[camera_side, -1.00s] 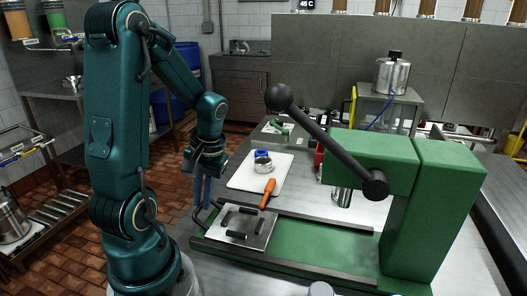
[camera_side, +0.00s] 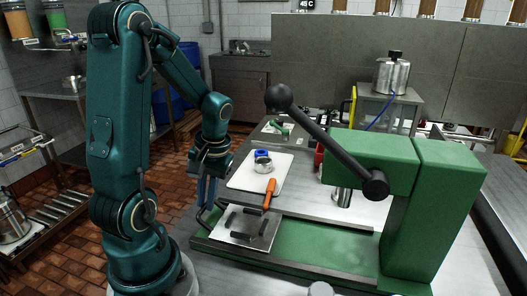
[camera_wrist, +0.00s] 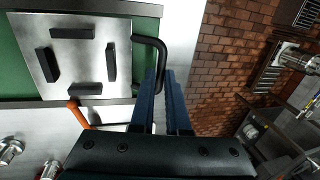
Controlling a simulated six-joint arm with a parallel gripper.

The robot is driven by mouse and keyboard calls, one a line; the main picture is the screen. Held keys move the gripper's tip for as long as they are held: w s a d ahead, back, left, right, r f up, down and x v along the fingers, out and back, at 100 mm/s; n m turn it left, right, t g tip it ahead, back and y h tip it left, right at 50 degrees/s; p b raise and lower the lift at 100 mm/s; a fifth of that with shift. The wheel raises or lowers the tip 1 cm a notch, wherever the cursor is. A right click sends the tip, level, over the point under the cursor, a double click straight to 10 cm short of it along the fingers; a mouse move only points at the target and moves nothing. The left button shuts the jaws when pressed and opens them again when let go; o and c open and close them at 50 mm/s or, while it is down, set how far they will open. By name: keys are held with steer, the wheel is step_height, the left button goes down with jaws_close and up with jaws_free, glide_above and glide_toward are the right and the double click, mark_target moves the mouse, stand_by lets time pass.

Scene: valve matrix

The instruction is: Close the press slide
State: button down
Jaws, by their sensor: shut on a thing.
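The press slide (camera_side: 262,231) is a flat metal plate with several black blocks on it, lying in the green press bed (camera_side: 330,238) at its left end, away from the press head. Its bent black handle (camera_side: 202,216) sticks out at the left edge. The slide also shows at the upper left of the wrist view (camera_wrist: 83,88), with its handle (camera_wrist: 152,40) to the right. My gripper (camera_side: 207,198) points down with its blue fingers shut on the handle. In the wrist view the fingers (camera_wrist: 166,85) partly hide the handle's lower part.
The green press head (camera_side: 372,155) with a black lever (camera_side: 325,142) stands over the right of the bed. An orange-handled tool (camera_side: 269,193) lies by the slide's far edge, near a white board (camera_side: 243,176) with small parts. The bed between slide and press head is clear.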

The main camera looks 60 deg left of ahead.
glide_above(268, 229)
steer(key=w, duration=0.1)
steer(key=shift+d, duration=0.4)
steer(key=c, duration=0.9)
jaws_free()
steer(key=shift+v, duration=2.55)
